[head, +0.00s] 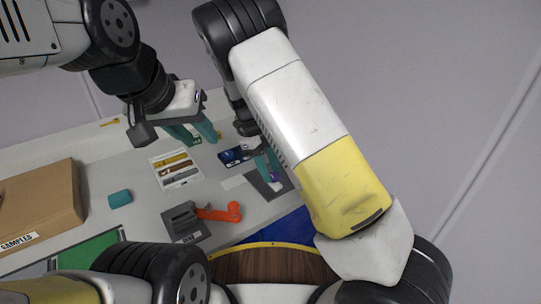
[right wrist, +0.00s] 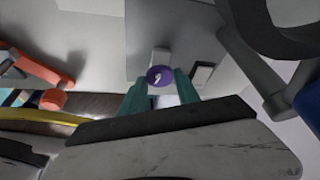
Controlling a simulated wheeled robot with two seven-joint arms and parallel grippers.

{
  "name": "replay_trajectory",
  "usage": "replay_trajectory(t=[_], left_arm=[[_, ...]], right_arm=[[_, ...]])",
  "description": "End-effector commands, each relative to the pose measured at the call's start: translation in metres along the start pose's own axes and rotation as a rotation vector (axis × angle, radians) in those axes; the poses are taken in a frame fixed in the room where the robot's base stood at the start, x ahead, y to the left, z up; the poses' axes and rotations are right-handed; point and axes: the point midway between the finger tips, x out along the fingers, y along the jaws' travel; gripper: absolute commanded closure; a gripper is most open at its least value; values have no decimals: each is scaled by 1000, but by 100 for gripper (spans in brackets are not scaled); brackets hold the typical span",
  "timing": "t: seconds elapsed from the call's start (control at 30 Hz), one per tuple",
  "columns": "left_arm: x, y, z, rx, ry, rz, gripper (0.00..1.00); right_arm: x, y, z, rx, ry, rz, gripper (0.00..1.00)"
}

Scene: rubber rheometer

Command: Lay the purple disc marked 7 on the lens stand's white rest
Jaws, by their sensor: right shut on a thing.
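The purple disc (right wrist: 160,77) carries a white mark, seen tilted, that looks like a 7. My right gripper (right wrist: 160,88) is shut on it, its teal fingertips at the disc's two sides. In the head view the disc (head: 275,177) is a small purple spot at the right gripper (head: 270,165), over a grey plate. In the right wrist view this grey plate (right wrist: 140,62), apparently the lens stand, lies behind the disc. My left gripper (head: 197,134) is open and empty.
A sample tray (head: 177,169) and a blue box (head: 234,155) lie left of the right gripper. A grey device with an orange handle (head: 220,213) stands nearer. A teal cylinder (head: 120,198) and a cardboard box (head: 40,205) are at left.

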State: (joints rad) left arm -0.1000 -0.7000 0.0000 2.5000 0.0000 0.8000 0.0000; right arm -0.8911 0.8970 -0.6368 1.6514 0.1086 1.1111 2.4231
Motion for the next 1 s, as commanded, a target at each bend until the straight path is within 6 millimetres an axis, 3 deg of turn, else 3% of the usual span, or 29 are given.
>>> replay_trajectory(t=[0.7,0.73,0.83,1.0], left_arm=[[0,0,0,0,0,0,64],[0,0,0,0,0,0,64],[0,0,0,0,0,0,64],[0,0,0,0,0,0,64]], right_arm=[[14,0,6,0,1,0,99],[13,0,6,0,0,0,58],[13,0,6,0,0,0,38],[13,0,6,0,0,0,36]])
